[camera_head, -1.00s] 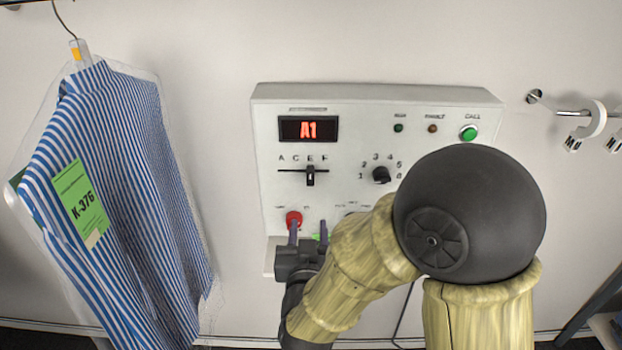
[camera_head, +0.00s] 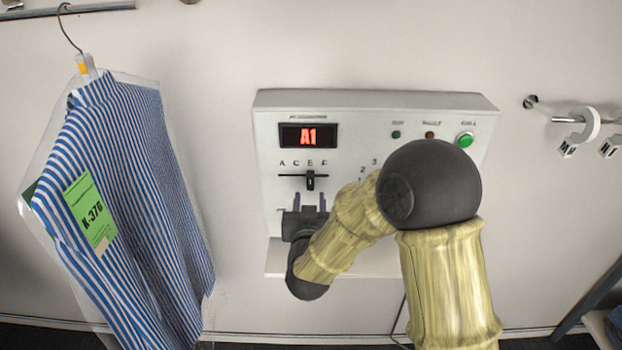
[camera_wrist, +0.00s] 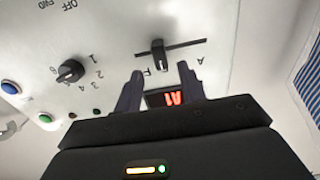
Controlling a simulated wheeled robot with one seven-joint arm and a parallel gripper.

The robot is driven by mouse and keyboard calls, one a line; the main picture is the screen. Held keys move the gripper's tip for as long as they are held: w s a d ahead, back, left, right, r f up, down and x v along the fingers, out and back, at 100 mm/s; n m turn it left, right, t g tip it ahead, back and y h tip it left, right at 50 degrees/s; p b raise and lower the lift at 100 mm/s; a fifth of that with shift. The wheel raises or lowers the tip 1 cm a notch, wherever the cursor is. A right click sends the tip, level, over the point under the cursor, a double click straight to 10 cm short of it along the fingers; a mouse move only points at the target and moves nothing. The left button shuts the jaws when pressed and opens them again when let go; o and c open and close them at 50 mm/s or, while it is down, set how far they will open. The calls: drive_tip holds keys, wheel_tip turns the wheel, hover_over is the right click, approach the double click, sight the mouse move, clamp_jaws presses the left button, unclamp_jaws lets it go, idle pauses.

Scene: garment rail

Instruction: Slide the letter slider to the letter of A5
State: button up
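The letter slider's black knob (camera_head: 310,180) stands on its slot under the third letter of the row, nearer the F end than the A end. The display (camera_head: 308,135) reads A1 in red. My gripper (camera_head: 310,197) is open and empty, with its two fingers just below the knob. In the wrist view, which is upside down, the knob (camera_wrist: 158,57) lies between and slightly beyond the open fingertips (camera_wrist: 160,68); I cannot tell whether either touches it. The lit display (camera_wrist: 172,98) shows between the fingers.
The number dial (camera_wrist: 71,71) is mostly hidden by my arm in the head view. A green button (camera_head: 465,140) is at the panel's upper right. A bagged striped shirt (camera_head: 135,200) hangs left of the panel, and a rail (camera_head: 570,119) is at right.

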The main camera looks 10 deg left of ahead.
sight(310, 185)
drive_tip(key=p+x, duration=0.2)
drive_tip(key=x, duration=0.5)
drive_tip(key=shift+s, duration=0.1)
clamp_jaws()
